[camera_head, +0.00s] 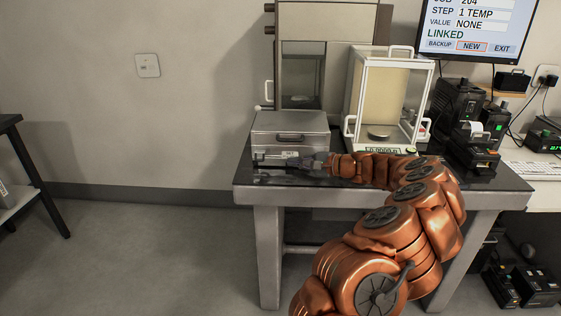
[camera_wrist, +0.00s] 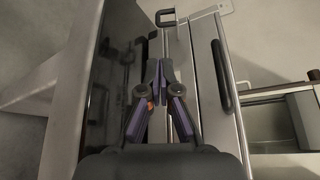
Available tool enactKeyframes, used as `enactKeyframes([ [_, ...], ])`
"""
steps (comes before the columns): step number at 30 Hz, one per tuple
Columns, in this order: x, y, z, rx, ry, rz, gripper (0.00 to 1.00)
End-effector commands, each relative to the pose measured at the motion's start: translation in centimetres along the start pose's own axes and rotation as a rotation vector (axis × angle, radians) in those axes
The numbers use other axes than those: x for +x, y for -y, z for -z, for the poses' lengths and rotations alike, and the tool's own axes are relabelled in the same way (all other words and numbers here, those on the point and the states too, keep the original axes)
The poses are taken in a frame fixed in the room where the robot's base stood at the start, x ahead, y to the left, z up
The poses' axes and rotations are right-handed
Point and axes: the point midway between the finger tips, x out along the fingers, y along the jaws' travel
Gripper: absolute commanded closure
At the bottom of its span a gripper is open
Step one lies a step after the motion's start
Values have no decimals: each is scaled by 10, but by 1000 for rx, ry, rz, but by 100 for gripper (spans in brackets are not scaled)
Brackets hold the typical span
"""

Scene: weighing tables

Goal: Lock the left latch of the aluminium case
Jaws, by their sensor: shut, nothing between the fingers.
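The aluminium case (camera_head: 289,123) is a closed grey metal box with a dark handle (camera_head: 290,136), standing at the left end of the dark-topped weighing table (camera_head: 243,176). In the wrist view the case (camera_wrist: 207,95) lies to the right of my fingers, its dark handle (camera_wrist: 221,75) lengthwise. A small dark loop (camera_wrist: 166,17) shows beyond my fingertips near the case's left end; it looks like the left latch, but its lock state is unclear. My gripper (camera_head: 262,159) is shut and empty, in front of the case and pointing left. It also shows in the wrist view (camera_wrist: 160,66); contact is unclear.
A glass-sided balance (camera_head: 388,100) stands right of the case, with a taller cabinet (camera_head: 327,20) behind. Black devices (camera_head: 459,101) and a monitor (camera_head: 484,25) are at the right. Floor left of the table is open up to a dark-framed rack (camera_head: 40,185).

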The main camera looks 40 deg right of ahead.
Motion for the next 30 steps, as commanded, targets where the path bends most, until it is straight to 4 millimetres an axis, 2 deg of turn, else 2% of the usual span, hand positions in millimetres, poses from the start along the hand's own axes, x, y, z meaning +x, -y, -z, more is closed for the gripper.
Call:
enactKeyframes([
  [15, 78, -1, -1, -1, 3, -4, 100],
  [21, 92, 0, -1, -2, 1, -1, 100],
  [30, 95, 0, -1, -2, 1, 0, 100],
])
